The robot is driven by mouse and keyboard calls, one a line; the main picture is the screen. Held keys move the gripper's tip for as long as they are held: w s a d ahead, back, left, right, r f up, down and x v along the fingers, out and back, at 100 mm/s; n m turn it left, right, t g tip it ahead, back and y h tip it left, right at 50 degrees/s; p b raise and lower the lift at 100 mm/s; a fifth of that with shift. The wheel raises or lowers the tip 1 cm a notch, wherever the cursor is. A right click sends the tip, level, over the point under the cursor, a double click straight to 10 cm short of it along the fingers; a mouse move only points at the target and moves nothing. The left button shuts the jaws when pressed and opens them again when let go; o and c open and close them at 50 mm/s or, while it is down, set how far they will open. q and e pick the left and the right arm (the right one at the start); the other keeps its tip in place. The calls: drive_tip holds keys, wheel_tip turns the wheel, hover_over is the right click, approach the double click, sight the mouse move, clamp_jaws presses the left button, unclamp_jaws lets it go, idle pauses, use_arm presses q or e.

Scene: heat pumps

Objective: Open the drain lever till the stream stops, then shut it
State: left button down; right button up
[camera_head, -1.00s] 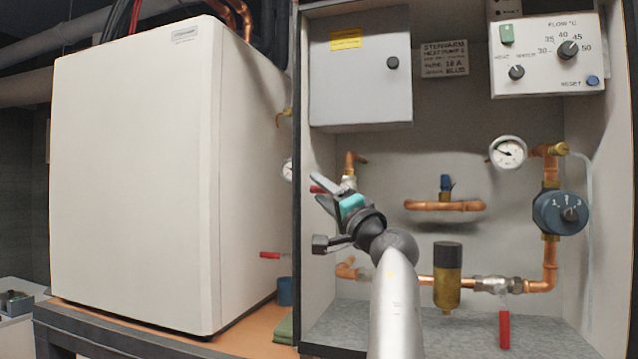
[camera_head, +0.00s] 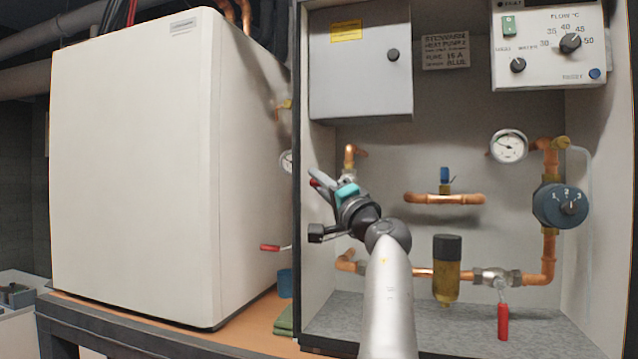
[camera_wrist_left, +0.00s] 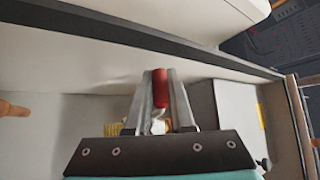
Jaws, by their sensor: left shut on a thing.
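My left gripper (camera_head: 317,179) is shut on a red lever handle at the left side of the open cabinet, by a copper elbow. The wrist view shows the red handle (camera_wrist_left: 160,88) between the two fingertips, with a pale metal stem behind it. A second red lever (camera_head: 270,248) sticks out beside the white unit, above a blue cup (camera_head: 285,283). A third red lever (camera_head: 503,321) hangs down from a valve on the lower right pipe. I cannot tell from labels which is the drain lever. No stream of water can be made out. My right gripper is out of view.
The white heat pump unit (camera_head: 135,170) stands left of the cabinet. A brass filter with a black cap (camera_head: 446,272), a gauge (camera_head: 508,146) and a blue-grey dial pump (camera_head: 561,206) sit on the piping. A green cloth (camera_head: 284,320) lies by the cup.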

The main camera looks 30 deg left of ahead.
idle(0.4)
use_arm(q)
drive_tip(key=n+g+h+p, duration=0.1)
drive_tip(key=n+p, duration=0.1)
drive_tip(key=shift+d+f+g+h+p, duration=0.1)
drive_tip(key=shift+f+g+h+p, duration=0.25)
drive_tip(key=shift+g+h+p, duration=0.05)
drive_tip(key=shift+w+d+f+n+g+h+p, duration=0.15)
drive_tip(key=shift+d+f+n+g+h+p, duration=0.4)
drive_tip(key=shift+n+h+p, duration=0.9)
drive_tip(key=shift+w+d+f+n+g+h+p, duration=0.2)
drive_tip(key=shift+d+f+n+h+p, duration=0.65)
drive_tip(key=shift+h+p, duration=1.25)
drive_tip(key=shift+w+d+f+n+g+h+p, duration=0.1)
drive_tip(key=shift+d+f+n+g+h+p, duration=0.4)
drive_tip(key=shift+n+h+p, duration=1)
drive_tip(key=shift+f+h, duration=0.15)
drive_tip(key=shift+h, duration=0.2)
drive_tip(key=c, duration=0.8)
unclamp_jaws()
